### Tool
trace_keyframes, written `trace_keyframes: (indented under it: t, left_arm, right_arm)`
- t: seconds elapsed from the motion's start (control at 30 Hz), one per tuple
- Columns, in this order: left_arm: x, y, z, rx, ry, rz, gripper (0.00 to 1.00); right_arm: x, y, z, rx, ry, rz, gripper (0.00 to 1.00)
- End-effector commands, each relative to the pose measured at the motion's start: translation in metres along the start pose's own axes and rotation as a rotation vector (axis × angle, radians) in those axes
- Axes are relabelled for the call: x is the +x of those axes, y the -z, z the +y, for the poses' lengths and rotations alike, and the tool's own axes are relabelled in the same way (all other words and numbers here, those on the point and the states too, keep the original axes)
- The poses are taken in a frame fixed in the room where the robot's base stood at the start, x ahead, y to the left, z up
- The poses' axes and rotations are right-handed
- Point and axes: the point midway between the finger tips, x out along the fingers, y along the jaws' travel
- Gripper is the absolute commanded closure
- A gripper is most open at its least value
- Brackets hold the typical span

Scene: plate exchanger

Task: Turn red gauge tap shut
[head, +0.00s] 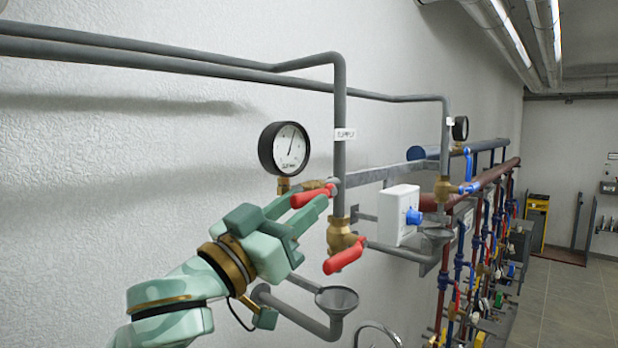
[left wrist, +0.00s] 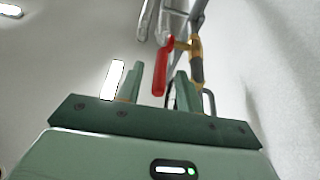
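The red gauge tap (head: 315,194) is a red lever on the brass fitting below the round pressure gauge (head: 285,148) on the wall side of the pipe. My left gripper (head: 304,205) is right at this lever, its fingers reaching up to it from the lower left. In the left wrist view the red lever (left wrist: 161,68) lies between the two fingers (left wrist: 158,85), with a gap on each side. The gripper looks open around the lever and not clamped on it. My right gripper is in neither view.
A second red lever (head: 345,254) sits on a brass valve (head: 340,232) just below and right. A grey funnel (head: 337,299) stands under the gripper. A white box with a blue knob (head: 399,214) is farther right. Grey pipes (head: 339,110) run close by.

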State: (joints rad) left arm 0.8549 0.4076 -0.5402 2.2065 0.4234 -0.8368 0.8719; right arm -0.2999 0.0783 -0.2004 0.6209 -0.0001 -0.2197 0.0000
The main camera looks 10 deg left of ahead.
Motion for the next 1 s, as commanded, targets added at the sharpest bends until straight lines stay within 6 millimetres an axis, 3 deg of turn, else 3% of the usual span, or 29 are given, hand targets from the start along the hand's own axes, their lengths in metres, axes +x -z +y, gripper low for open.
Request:
trace_keyframes:
  t: [0.2,0.5,0.63,0.87,1.0]
  left_arm:
    - [0.022,0.001,0.000,-0.001,0.000,0.001,0.64]
    - [0.025,0.000,0.000,0.000,0.000,0.000,0.64]
    - [0.024,0.000,0.000,0.000,0.001,0.000,1.00]
    - [0.024,-0.001,0.000,-0.001,0.001,0.006,1.00]
    - [0.022,-0.005,0.000,-0.003,0.001,0.036,1.00]
  right_arm:
    - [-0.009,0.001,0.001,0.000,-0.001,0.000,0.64]
    - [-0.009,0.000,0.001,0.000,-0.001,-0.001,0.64]
    - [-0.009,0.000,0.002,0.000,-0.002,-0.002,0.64]
    - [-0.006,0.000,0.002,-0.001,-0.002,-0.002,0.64]
    - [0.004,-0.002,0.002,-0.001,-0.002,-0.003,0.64]
